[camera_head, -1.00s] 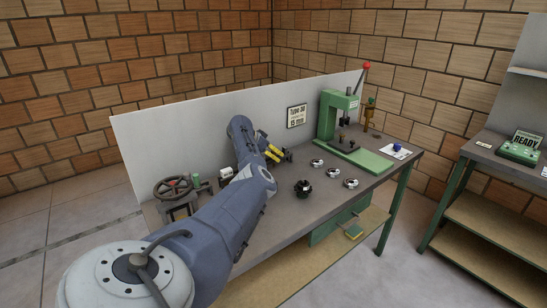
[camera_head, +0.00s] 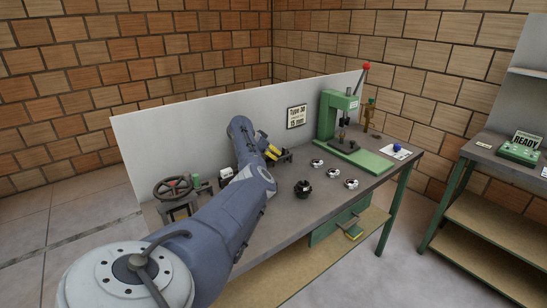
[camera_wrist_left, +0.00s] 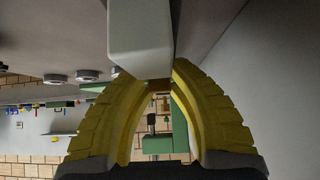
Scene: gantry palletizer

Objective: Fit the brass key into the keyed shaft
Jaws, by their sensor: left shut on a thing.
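My left gripper (camera_head: 272,153) has yellow fingers and is low over the back of the bench, left of the green press. In the left wrist view the fingertips (camera_wrist_left: 157,80) close together on a small brownish piece, which I take for the brass key (camera_wrist_left: 158,85); little of it shows. A pale grey block (camera_wrist_left: 140,40) stands right at the fingertips in that view; I cannot tell whether it touches them. I cannot make out the keyed shaft clearly; my arm covers part of the bench there. My right gripper is not in view.
A green press (camera_head: 338,120) with a red-knobbed lever stands at the bench's back right. Several round metal parts (camera_head: 335,173) and a dark hub (camera_head: 303,188) lie in the middle. A handwheel (camera_head: 173,188) is at the left. A grey panel (camera_head: 200,130) closes the back.

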